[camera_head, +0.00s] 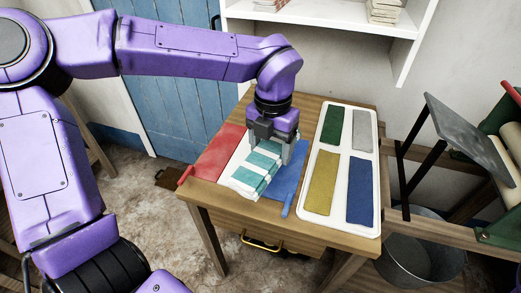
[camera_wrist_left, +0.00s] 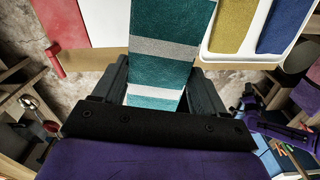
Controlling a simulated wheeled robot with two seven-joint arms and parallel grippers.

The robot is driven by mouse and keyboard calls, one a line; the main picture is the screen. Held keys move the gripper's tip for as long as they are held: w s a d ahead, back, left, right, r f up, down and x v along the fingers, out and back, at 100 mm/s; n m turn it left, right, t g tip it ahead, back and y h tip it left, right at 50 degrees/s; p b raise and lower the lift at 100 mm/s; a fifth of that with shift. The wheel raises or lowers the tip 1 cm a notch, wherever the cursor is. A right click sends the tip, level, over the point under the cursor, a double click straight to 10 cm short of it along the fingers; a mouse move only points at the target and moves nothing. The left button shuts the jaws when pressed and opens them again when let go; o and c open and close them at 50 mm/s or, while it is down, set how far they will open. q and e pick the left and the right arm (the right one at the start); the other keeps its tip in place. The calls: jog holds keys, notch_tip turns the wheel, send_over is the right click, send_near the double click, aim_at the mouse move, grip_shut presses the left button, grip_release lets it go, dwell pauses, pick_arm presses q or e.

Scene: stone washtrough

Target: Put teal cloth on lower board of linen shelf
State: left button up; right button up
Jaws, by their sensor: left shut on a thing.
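The teal cloth (camera_head: 257,168), with pale stripes, lies over the white middle part of a board on the wooden table. My left gripper (camera_head: 268,146) points down over it, shut on the cloth. In the left wrist view the striped cloth (camera_wrist_left: 165,45) runs between the two fingers (camera_wrist_left: 157,88). I cannot tell whether the cloth is lifted off the board. The white linen shelf (camera_head: 320,20) is on the wall at the top, and its lowest board in view holds folded stacks.
A white tray (camera_head: 374,207) with green, grey, yellow and blue cloths lies right of the gripper. Red (camera_head: 213,152) and blue (camera_head: 287,186) panels flank the teal cloth. A metal bucket (camera_head: 420,250) and a wooden frame stand at right. The shelf board's middle is bare.

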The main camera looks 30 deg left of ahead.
pick_arm(q)
jog(key=shift+s+r+n, duration=0.25)
jog(key=shift+s+n, duration=0.3)
jog(key=shift+n, duration=0.65)
jog(key=shift+w+f, duration=0.15)
jog(key=shift+w, duration=0.1)
jog(key=shift+w+a, duration=0.1)
jog(key=shift+a, duration=0.05)
jog(key=w+a+f+p, duration=0.1)
jog(key=w+a+f, duration=0.2)
jog(key=w+a+f+p, duration=0.1)
jog(key=w+a+f, duration=0.2)
jog(key=w+a+f+p, duration=0.1)
jog(key=w+a+f, duration=0.2)
jog(key=a+f, duration=0.1)
jog(key=shift+a+f, duration=0.1)
notch_tip(320, 180, down, 2)
jog(key=shift+w+f+p, duration=0.1)
jog(key=shift+f+p, duration=0.05)
jog(key=shift+p, duration=0.35)
